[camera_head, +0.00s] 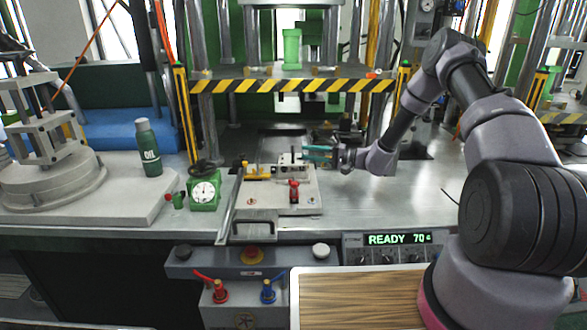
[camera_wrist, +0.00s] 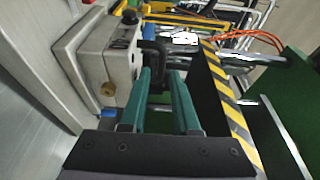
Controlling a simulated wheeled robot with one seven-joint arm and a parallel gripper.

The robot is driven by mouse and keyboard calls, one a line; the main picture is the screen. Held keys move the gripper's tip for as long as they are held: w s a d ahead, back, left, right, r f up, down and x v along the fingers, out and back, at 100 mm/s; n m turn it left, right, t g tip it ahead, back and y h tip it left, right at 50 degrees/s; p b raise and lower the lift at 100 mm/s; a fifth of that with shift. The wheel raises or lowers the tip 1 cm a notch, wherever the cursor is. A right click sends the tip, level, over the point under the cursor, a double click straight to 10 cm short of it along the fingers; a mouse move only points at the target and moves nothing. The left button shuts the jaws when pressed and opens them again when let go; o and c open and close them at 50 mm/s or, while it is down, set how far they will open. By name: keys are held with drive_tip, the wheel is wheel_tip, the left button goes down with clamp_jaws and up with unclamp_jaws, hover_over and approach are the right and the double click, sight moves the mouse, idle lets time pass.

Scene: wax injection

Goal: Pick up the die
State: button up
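The die (camera_head: 265,188) is a pale grey metal block, lying on the press table in the head view. It has a red clamp (camera_head: 294,190) on its front and a yellow clamp (camera_head: 262,171). In the wrist view the die (camera_wrist: 88,50) fills the upper left, with a brass knob and a black handle-like piece (camera_wrist: 153,52) on its side. My gripper (camera_head: 306,154) is at the die's right rear in the head view. Its two teal fingers (camera_wrist: 160,76) are apart, with the black piece just beyond their tips. I cannot tell whether the tips reach around it.
A striped yellow-black press bar (camera_head: 292,86) spans above the die and shows close on the right in the wrist view. A green gauge (camera_head: 205,190) and an oil bottle (camera_head: 148,147) stand left. The steel table (camera_head: 395,205) is clear at front right.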

sight(292, 149)
drive_tip(key=shift+x, duration=3.1)
drive_tip(key=shift+r, duration=0.1)
clamp_jaws()
drive_tip(key=shift+w, duration=0.1)
